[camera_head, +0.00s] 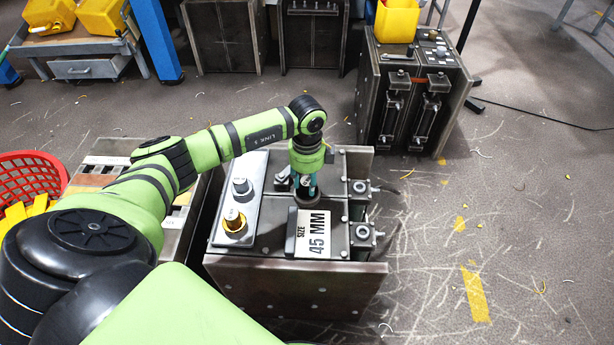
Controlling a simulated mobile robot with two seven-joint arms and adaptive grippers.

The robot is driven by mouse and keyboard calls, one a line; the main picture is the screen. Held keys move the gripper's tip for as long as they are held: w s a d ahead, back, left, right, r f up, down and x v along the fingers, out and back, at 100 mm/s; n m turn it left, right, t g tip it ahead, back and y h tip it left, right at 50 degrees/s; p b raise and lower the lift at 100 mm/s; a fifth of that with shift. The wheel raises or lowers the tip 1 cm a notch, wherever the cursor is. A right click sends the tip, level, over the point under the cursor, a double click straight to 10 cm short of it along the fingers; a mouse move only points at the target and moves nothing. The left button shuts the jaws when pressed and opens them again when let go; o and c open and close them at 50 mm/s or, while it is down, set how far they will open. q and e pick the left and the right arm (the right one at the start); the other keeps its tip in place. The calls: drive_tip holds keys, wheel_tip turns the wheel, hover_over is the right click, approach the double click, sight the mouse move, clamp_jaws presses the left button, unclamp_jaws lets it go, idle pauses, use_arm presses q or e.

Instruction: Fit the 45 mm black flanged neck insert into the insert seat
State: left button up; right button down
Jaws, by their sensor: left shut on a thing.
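My left gripper (306,188) points straight down over the dark metal bench top, just behind the size sign. It is shut on a dark round part, which looks like the black flanged neck insert (308,201), small and partly hidden by the fingers. The insert is at or just above the top; I cannot tell whether it is seated, and the insert seat itself is hidden beneath it. A sign (316,234) reading "SIZE 45 MM" stands in front. My right gripper is not in view.
Metal clamp blocks (362,234) sit along the bench's right edge. A red basket (32,172) stands at far left.

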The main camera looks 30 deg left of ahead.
sight(307, 181)
use_arm(q)
drive_tip(key=shift+f, duration=0.2)
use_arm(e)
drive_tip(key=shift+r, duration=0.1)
use_arm(q)
drive_tip(key=o, duration=1.1)
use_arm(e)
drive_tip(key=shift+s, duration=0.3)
use_arm(q)
drive_tip(key=shift+o, duration=0.2)
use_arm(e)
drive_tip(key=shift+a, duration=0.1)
use_arm(q)
drive_tip(key=shift+r, duration=0.1)
wheel_tip(307, 181, up, 12)
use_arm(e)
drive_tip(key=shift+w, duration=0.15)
